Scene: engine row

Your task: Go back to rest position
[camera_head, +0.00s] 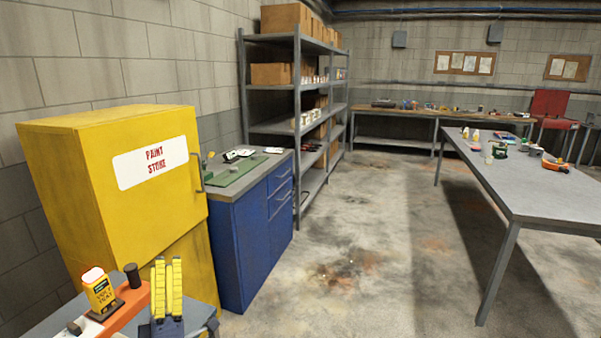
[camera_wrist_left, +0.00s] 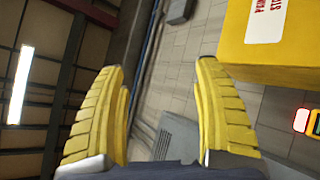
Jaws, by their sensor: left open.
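My left gripper (camera_head: 167,262) shows at the bottom left of the head view, its two yellow ribbed fingers pointing up. In the left wrist view its fingers (camera_wrist_left: 159,66) stand well apart with nothing between them. It is open and empty, beside a small yellow device (camera_head: 101,291) with lettering, and apart from the cabinet. The device's edge also shows at the right of the wrist view (camera_wrist_left: 315,122). My right gripper does not show.
A yellow paint store cabinet (camera_head: 90,190) stands close behind the left gripper. Right of it are a blue drawer cabinet (camera_head: 238,245) and a tall shelf rack (camera_head: 297,130). A grey table (camera_head: 530,200) with small items stands at right. The floor (camera_head: 380,270) between is clear.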

